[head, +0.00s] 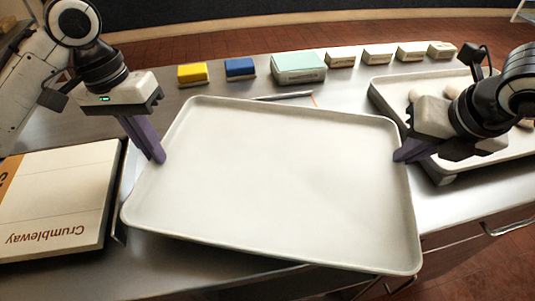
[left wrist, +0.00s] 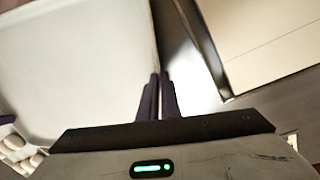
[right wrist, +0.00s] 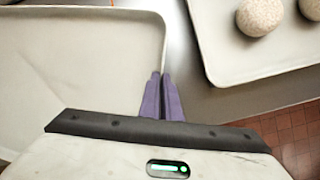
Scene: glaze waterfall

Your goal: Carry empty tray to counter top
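The empty tray (head: 275,185) is pale, with a raised rim, and sits tilted in the middle of the head view above the metal counter (head: 345,95). Its near right corner reaches past the counter's front edge. My left gripper (head: 160,158) has its purple fingers closed together on the tray's left rim; the left wrist view shows the fingers (left wrist: 160,82) at the tray wall. My right gripper (head: 398,156) is closed on the right rim; the right wrist view shows its fingers (right wrist: 160,80) pinching there. Nothing lies in the tray.
A Crumbleway box (head: 60,200) lies at the left. A second tray (head: 445,168) with round pale pieces (right wrist: 259,17) stands at the right. A yellow block (head: 193,74), a blue block (head: 240,68), a mint box (head: 298,68) and several small labelled blocks line the back.

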